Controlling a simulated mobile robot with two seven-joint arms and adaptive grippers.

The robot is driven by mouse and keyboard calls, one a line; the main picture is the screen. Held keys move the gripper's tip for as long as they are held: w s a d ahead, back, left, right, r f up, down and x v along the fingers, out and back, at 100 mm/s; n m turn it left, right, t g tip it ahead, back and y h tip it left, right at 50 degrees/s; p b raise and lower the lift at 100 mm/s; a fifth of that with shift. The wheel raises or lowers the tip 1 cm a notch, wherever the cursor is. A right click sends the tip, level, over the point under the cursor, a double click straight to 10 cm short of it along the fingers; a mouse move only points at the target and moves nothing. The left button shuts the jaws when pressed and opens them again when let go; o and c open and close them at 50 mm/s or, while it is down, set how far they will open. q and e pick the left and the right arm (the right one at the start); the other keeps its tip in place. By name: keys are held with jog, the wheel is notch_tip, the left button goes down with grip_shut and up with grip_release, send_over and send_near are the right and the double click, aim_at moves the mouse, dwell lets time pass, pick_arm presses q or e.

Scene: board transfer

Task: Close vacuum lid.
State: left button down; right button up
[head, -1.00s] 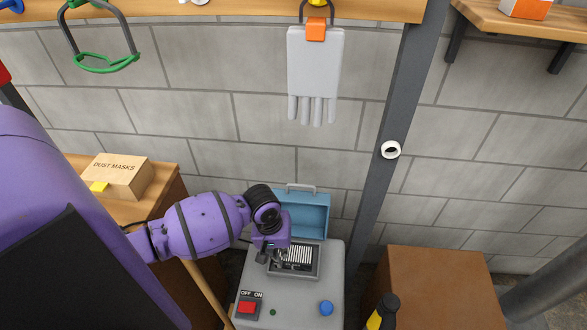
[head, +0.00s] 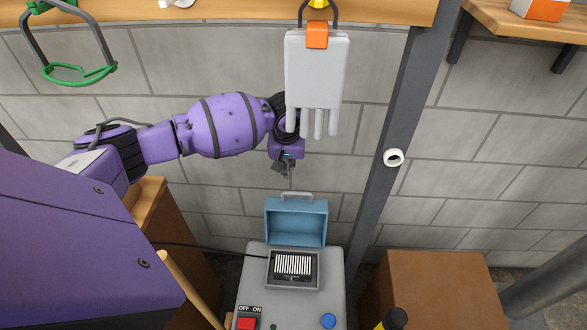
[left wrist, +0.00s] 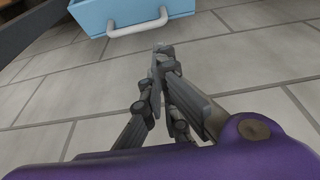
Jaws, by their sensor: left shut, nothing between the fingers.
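The vacuum's blue lid (head: 296,222) stands open at the back of the grey vacuum (head: 255,275), with a grey handle (head: 296,196) on its top edge. The open bay (head: 293,267) in front of it shows a pale striped filter in a dark frame. My left gripper (head: 289,177) is shut and empty, above the lid's handle and apart from it, near the wall. In the left wrist view the shut fingers (left wrist: 162,52) point toward the lid (left wrist: 112,14) and its handle (left wrist: 137,25). My right gripper is not in view.
A red switch (head: 246,323) and blue knob (head: 329,320) are at the vacuum's front. A dark post (head: 391,140) and brown box (head: 444,285) stand to the right.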

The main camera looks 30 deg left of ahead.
pick_arm(q)
jog(key=d+b+x, duration=0.1)
jog(key=x, duration=0.7)
jog(key=shift+a+f, duration=0.2)
jog(key=shift+a, duration=0.15)
jog(key=shift+w, duration=0.1)
